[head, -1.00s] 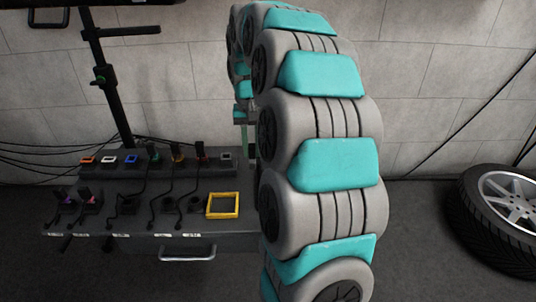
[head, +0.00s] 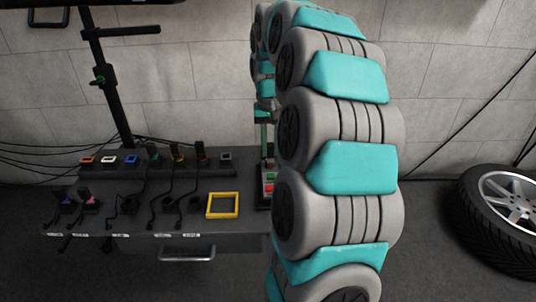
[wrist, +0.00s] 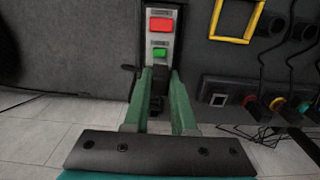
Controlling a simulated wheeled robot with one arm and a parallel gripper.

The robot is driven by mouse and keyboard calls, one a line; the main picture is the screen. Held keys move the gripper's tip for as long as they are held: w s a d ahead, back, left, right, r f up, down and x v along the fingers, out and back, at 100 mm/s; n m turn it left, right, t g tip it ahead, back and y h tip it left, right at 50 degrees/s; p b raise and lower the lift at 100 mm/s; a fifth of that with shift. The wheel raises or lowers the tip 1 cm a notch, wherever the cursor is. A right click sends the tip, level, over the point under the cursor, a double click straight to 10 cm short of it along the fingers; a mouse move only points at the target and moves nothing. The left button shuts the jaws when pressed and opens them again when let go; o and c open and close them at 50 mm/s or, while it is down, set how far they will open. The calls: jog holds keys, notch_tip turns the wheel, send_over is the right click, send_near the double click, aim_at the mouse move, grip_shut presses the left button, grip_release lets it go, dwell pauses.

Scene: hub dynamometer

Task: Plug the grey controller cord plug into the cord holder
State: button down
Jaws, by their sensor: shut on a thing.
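My gripper (wrist: 161,78) has two green fingers shut on a dark, blocky piece (wrist: 159,92), which looks like the controller cord plug; its shape and cord are not clear. In the head view my gripper (head: 264,138) points down at the right end of the bench, partly behind my arm. Just beyond the fingertips in the wrist view is a light grey controller panel (wrist: 163,9) with a red and a green button; it also shows in the head view (head: 269,178). A grey-framed square socket (wrist: 218,99) lies right of the fingers, apparently empty; I cannot tell whether it is the cord holder.
A raised rail (head: 140,173) along the bench's back holds several coloured sockets, some with dark plugs and cords. More plugs stand in front. A yellow square frame (head: 222,205) lies near the controller. A wheel (head: 505,205) stands far right. Loose cables run at the left.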

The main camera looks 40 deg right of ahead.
dwell(0.3)
jog(key=w+d+p, duration=0.6)
jog(key=w+d, duration=0.2)
jog(key=w, duration=0.5)
jog(key=shift+d, duration=0.3)
dwell(1.4)
dwell(0.4)
jog(key=shift+f+b, duration=0.5)
jog(key=shift+f, duration=1.45)
jog(key=shift+s+f, duration=0.1)
jog(key=shift+f, duration=0.6)
jog(key=shift+f+b, duration=0.35)
jog(key=shift+b, duration=0.05)
jog(key=shift+f, duration=0.4)
